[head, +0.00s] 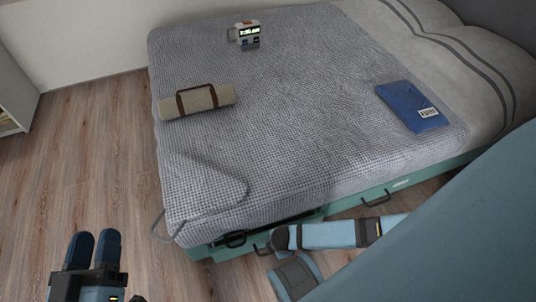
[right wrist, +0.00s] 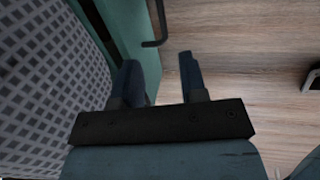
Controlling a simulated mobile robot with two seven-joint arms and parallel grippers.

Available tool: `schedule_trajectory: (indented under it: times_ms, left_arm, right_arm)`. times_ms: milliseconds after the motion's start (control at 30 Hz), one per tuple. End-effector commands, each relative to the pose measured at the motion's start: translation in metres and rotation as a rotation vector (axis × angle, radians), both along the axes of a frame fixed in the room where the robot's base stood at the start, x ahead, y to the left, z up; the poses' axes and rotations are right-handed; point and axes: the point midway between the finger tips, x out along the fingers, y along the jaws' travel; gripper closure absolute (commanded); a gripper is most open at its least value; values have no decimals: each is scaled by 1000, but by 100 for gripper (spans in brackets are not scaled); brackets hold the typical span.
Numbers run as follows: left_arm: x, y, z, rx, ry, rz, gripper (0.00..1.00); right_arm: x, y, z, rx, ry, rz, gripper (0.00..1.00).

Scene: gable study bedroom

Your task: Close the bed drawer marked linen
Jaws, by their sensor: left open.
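The bed has teal drawers along its near side. The left drawer (head: 205,251) stands out a little, with a dark gap behind its front and a dark handle (head: 235,240). The right drawer (head: 345,205) looks flush and has a dark handle (head: 376,199) and a small label (head: 401,183), too small to read. I cannot tell which is marked linen. My right gripper (right wrist: 160,72) is open beside a teal drawer front (right wrist: 138,60), near a dark bar handle (right wrist: 155,42); contact is unclear. My left gripper (head: 92,247) is open and empty over the floor, left of the bed.
A white shelf unit (head: 12,90) stands at far left. The wooden floor (head: 95,150) left of the bed is clear.

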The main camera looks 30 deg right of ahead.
Motion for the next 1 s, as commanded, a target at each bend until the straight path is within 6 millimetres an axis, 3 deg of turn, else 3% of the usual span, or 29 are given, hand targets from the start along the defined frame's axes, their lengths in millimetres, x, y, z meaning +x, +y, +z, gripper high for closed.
schedule_trajectory:
  times_ms: [167,467,700,1000]
  left_arm:
    - [0,-2,-16,18,39,-16,57]
    - [1,-6,-70,100,181,-69,57]
    - [11,0,-73,178,98,-63,57]
    - [15,2,-68,207,43,-53,57]
  right_arm:
    - [4,-1,-25,-1,0,0,61]
    - [17,-4,-90,-1,-1,1,61]
    - [24,-6,-125,0,-1,0,61]
    - [26,-6,-134,0,0,1,61]
